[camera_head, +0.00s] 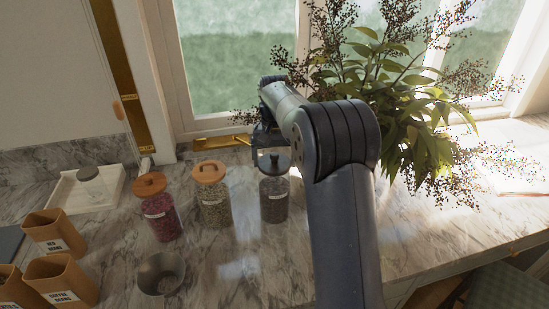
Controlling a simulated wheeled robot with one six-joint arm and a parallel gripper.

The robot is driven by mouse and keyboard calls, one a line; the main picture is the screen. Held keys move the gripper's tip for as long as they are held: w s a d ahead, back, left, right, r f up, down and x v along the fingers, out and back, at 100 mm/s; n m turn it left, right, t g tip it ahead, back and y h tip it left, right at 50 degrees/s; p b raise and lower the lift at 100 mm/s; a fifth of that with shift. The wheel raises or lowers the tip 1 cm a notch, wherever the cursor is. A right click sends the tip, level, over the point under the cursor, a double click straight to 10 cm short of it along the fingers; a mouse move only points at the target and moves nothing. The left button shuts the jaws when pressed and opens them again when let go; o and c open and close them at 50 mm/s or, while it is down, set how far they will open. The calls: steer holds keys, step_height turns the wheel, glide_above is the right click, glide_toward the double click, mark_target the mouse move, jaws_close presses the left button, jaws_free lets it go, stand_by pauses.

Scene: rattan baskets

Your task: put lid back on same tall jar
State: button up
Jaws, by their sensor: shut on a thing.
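My gripper (271,150) points down above the rightmost glass jar (274,203), shut on a dark round lid (273,164). The lid is level and at the mouth of this jar. I cannot tell whether it rests on the rim or hangs just above it. The jar stands upright on the counter and holds dark contents behind a pale label. My fingertips are small and partly hidden by the arm.
Two jars with orange-brown lids, one with red contents (163,215) and one with greenish contents (213,205), stand to the left. A leafy plant (410,110) stands behind my arm.

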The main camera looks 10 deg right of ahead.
steer(key=o, duration=0.8)
steer(key=shift+r, duration=3.5)
jaws_close()
steer(key=shift+f, duration=0.1)
